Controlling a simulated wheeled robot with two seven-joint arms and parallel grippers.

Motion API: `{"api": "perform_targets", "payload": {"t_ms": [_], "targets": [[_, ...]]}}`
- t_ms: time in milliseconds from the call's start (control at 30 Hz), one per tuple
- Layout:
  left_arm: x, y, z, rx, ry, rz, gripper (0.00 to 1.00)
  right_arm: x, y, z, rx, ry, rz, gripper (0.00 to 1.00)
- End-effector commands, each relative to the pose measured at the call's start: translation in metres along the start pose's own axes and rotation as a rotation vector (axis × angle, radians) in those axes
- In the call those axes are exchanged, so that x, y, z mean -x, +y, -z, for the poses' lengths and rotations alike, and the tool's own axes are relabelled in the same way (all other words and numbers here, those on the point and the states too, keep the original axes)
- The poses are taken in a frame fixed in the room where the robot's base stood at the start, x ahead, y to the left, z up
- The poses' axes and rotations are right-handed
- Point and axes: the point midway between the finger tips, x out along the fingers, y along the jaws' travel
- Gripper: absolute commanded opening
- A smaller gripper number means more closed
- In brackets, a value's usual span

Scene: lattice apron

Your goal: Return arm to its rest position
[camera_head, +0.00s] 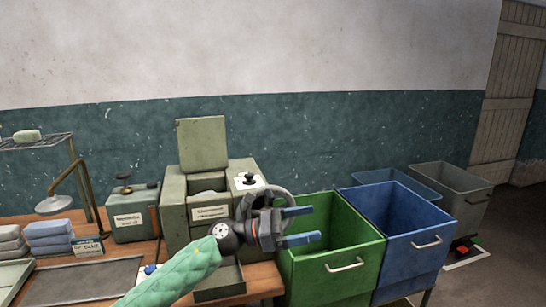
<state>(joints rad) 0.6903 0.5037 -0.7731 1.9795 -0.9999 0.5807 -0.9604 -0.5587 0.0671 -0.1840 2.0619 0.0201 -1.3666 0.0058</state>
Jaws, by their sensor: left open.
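My left arm, in a green quilted sleeve (180,272), reaches in from the bottom of the head view. My left gripper (314,223) has two blue fingers spread apart, pointing right, with nothing between them. In the picture it overlaps the left part of the green bin (345,247); its height above the bin is hard to tell. My right gripper is not in view.
A grey-green box with a raised lid (203,145) stands on the wooden table behind my gripper. A blue bin (412,232) and a grey bin (465,190) stand right of the green one. Folded cloths (50,236), a tap (60,200) and a wire shelf (35,143) are at left.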

Motion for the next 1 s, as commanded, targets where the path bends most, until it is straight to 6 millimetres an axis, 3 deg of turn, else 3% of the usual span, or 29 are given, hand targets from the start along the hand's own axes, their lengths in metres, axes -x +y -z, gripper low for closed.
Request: {"api": "perform_targets", "payload": {"t_ms": [267, 467, 767, 1000], "targets": [[0.025, 0.004, -0.005, 0.391, -0.364, -0.210, 0.99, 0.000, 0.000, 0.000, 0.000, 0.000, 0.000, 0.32], [0.063, 0.014, 0.008, 0.684, -0.612, -0.367, 0.99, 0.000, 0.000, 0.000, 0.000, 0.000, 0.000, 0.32], [0.142, 0.020, 0.061, 1.124, -0.975, -0.619, 0.99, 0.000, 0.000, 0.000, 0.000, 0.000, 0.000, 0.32], [0.211, 0.001, 0.130, 1.461, -1.261, -0.841, 0.99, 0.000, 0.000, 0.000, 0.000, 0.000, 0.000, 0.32]]}}
